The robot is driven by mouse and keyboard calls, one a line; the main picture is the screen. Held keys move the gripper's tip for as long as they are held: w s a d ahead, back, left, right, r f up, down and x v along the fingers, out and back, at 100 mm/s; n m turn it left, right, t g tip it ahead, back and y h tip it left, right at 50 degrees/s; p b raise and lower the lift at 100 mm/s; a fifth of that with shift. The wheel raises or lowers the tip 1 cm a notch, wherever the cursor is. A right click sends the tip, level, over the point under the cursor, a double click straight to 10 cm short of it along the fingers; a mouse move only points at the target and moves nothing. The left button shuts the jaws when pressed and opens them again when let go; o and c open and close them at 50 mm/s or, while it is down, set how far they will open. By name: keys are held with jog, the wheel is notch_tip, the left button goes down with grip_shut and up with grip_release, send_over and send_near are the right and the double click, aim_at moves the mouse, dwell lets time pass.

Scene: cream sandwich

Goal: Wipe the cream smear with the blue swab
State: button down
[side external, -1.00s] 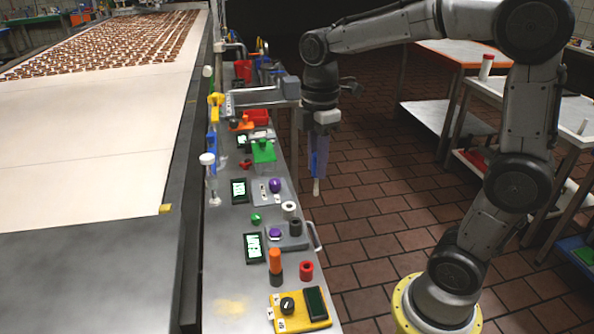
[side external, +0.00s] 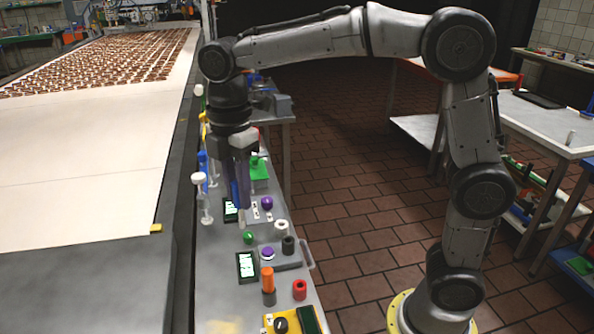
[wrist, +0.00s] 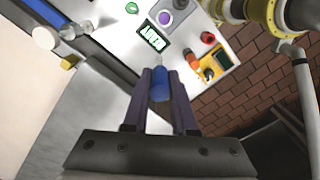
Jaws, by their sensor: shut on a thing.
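My gripper (side external: 238,180) hangs pointing down over the grey control panel (side external: 215,275). It is shut on the blue swab (wrist: 160,86), seen between the two fingers in the wrist view. The swab's pale tip (wrist: 157,61) points away from the fingers. In the side view the tip appears close to the small screens; I cannot tell its exact height, but no contact shows. The cream smear (side external: 222,326) is a faint yellowish patch on the panel's near end, partly cut by the frame's lower edge. I cannot make it out in the wrist view.
The conveyor (side external: 85,190) runs along the left.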

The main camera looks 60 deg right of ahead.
jog(key=s+a+f+n, duration=0.1)
jog(key=a+f+n, duration=0.15)
jog(key=a, duration=0.55)
jog(key=a+f+n, duration=0.2)
jog(key=a+f, duration=0.1)
jog(key=a, duration=0.4)
jog(key=shift+s+a+f, duration=0.1)
jog(key=shift+f, duration=1.8)
jog(key=shift+s+f, duration=0.1)
jog(key=shift+f, duration=1.8)
jog(key=shift+s+d+f, duration=0.25)
jog(key=shift+s+d, duration=2.65)
jog(key=shift+w+a+r, duration=0.1)
jog(key=shift+w+a, duration=2.7)
jog(key=shift+w+a+r, duration=0.15)
notch_tip(320, 180, up, 8)
jog(key=shift+f, duration=0.25)
